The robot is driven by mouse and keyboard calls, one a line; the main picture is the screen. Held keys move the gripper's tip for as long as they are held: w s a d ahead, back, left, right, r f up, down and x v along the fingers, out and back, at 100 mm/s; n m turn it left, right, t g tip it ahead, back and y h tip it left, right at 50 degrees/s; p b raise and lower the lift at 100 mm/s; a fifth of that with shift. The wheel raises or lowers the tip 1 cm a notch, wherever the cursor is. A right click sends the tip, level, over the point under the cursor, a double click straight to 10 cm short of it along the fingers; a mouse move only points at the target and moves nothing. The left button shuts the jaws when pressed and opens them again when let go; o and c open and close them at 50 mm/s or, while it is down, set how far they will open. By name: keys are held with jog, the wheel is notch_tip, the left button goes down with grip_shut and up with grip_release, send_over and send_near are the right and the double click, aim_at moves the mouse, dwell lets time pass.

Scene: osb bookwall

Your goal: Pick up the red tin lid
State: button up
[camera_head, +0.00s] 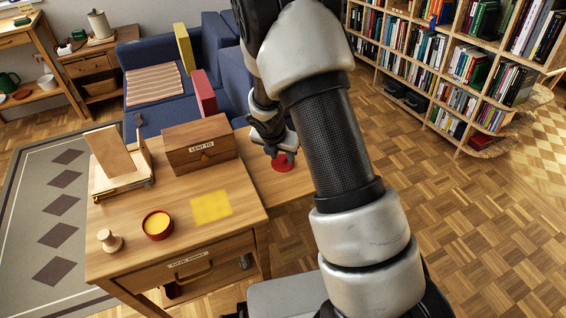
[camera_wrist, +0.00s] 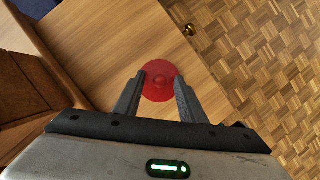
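The red tin lid (camera_head: 283,162) is a round red disc on the wooden surface just right of the labelled wooden box, partly hidden by my gripper (camera_head: 276,148) in the head view. In the wrist view the lid (camera_wrist: 158,91) lies flat with a small knob in its middle. My gripper (camera_wrist: 160,77) is open above it, one fingertip on either side of the knob and overlapping the lid's sides in the picture. I cannot tell whether the fingers touch it.
On the desk (camera_head: 130,265) are the wooden box (camera_head: 200,146), a round red tin (camera_head: 157,226) with yellow inside, a yellow square (camera_head: 211,207), a wooden knob-shaped piece (camera_head: 110,240) and a wooden stand (camera_head: 122,180). A blue sofa (camera_head: 160,60) stands behind.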

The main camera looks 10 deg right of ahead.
grip_shut()
jog(key=shift+r, duration=0.1)
